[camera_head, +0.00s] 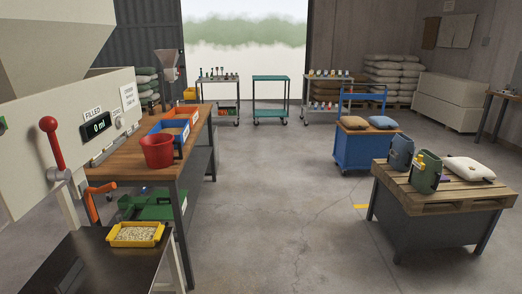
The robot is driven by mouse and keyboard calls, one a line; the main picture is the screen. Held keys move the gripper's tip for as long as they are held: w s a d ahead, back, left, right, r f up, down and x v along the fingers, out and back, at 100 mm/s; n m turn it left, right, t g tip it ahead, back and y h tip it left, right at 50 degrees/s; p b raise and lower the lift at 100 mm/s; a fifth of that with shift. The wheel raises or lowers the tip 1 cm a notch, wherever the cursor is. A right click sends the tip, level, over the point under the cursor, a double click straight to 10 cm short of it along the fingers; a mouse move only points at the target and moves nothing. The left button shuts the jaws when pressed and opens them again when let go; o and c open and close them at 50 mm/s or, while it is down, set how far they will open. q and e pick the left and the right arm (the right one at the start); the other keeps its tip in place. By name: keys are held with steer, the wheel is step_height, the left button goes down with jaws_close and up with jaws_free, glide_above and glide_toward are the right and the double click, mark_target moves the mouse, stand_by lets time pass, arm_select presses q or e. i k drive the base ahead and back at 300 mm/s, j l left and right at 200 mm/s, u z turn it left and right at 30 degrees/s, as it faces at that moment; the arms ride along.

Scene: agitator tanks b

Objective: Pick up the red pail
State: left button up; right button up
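The red pail (158,151) stands upright on the near part of a long wooden-topped workbench (128,158) at the left. It is beside a blue bin and close to the bench's right edge. Neither of my grippers shows in the head view, so nothing of mine is seen touching the pail.
Blue bin (176,130) and orange bin (183,114) are behind the pail. A yellow tray (136,234) of pale pellets sits on a black table in front. A pallet-topped table (440,188) with bags stands right. The middle floor (270,200) is clear.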

mark_target(158, 148)
steer(key=i+l+z, duration=0.1)
steer(key=i, duration=1.25)
steer(key=i+u, duration=0.4)
steer(key=i+l+u, duration=0.15)
steer(key=u, duration=0.25)
steer(key=i+l+u, duration=0.25)
steer(key=i+u, duration=0.15)
steer(key=i+l+u, duration=0.4)
steer(key=k+j, duration=0.1)
